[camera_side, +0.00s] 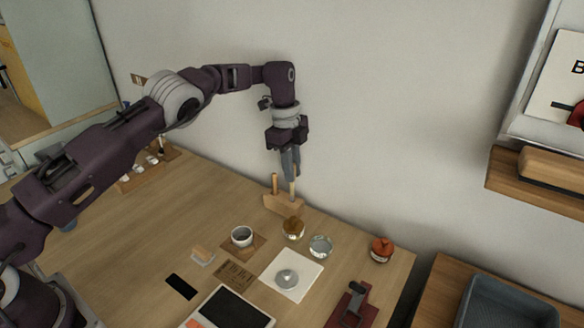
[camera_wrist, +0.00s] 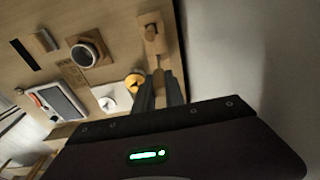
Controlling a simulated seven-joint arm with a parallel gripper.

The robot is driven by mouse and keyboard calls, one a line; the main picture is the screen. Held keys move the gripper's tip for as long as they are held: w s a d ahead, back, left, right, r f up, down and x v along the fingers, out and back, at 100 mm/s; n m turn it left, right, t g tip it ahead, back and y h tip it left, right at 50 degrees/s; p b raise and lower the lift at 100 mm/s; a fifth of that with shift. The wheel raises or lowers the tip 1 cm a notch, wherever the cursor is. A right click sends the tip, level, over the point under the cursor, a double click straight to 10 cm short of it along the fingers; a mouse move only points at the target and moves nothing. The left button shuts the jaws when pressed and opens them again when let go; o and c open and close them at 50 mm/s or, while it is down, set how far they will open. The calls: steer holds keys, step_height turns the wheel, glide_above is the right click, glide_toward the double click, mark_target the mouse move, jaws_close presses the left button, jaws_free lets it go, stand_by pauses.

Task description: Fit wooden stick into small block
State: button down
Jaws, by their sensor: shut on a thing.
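A small wooden block (camera_side: 283,205) stands on the table near the wall. One upright stick (camera_side: 275,184) stands at its left end. My gripper (camera_side: 291,172) is above the block's right part, pointing down, shut on a second, paler wooden stick (camera_side: 292,187). That stick's lower end is at or just over the block; I cannot tell if it is in a hole. In the wrist view the block (camera_wrist: 153,46) lies just beyond the fingers of my gripper (camera_wrist: 158,80), which partly hide the held stick.
In front of the block are an amber jar (camera_side: 293,229), a glass jar (camera_side: 320,246), a cup (camera_side: 242,236) on a wooden coaster and a white sheet (camera_side: 305,268) with a round metal piece. A small orange-topped pot (camera_side: 381,249) stands right. The wall is close behind.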

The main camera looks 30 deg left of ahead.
steer(key=shift+f, duration=2.05)
stand_by(1.2)
steer(key=c, duration=1.3)
jaws_free()
steer(key=shift+a+r, duration=0.15)
steer(key=shift+r, duration=1.1)
steer(key=shift+a+r, duration=0.15)
steer(key=shift+r, duration=1.1)
